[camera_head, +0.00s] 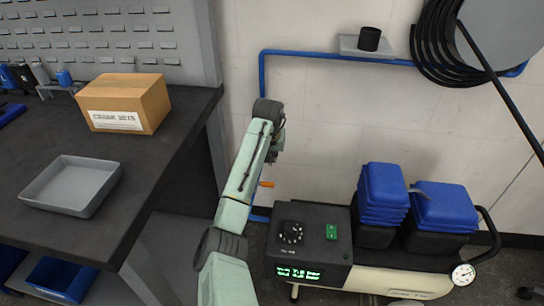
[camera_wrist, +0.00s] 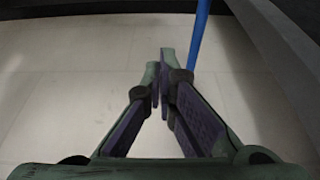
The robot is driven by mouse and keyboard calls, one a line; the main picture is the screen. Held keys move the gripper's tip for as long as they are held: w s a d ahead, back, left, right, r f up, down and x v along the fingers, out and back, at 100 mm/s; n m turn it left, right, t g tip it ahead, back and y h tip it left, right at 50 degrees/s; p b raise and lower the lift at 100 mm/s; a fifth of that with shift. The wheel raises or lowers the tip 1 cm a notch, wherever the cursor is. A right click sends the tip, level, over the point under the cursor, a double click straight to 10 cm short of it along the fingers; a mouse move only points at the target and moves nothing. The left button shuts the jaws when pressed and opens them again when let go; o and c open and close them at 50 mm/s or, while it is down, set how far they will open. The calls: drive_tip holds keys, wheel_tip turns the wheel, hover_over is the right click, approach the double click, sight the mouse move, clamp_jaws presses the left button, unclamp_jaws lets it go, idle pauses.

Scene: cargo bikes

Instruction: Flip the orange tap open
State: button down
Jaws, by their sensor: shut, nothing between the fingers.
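The orange tap (camera_head: 266,184) shows as a small orange lever low on the wall, just right of my arm. It sits by the blue pipe (camera_head: 262,75), which runs down the wall from a horizontal stretch. My arm hides part of the pipe and the area around the tap. My gripper (camera_head: 271,157) is above the tap in the head view, and its fingertips are small and hard to make out there. In the wrist view my gripper (camera_wrist: 162,62) is shut and empty, with the blue pipe (camera_wrist: 199,35) just right of its tips. The tap is not visible in the wrist view.
A black workbench (camera_head: 130,175) with a cardboard box (camera_head: 125,103) and a grey tray (camera_head: 72,185) stands at left. A compressor (camera_head: 310,240) with blue-topped units stands at lower right. A coiled black hose (camera_head: 440,45) hangs at upper right.

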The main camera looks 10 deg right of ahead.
sight(262, 184)
wheel_tip(262, 184, down, 6)
drive_tip(key=s+p, duration=0.1)
drive_tip(key=p, duration=0.1)
drive_tip(key=shift+s+a, duration=0.4)
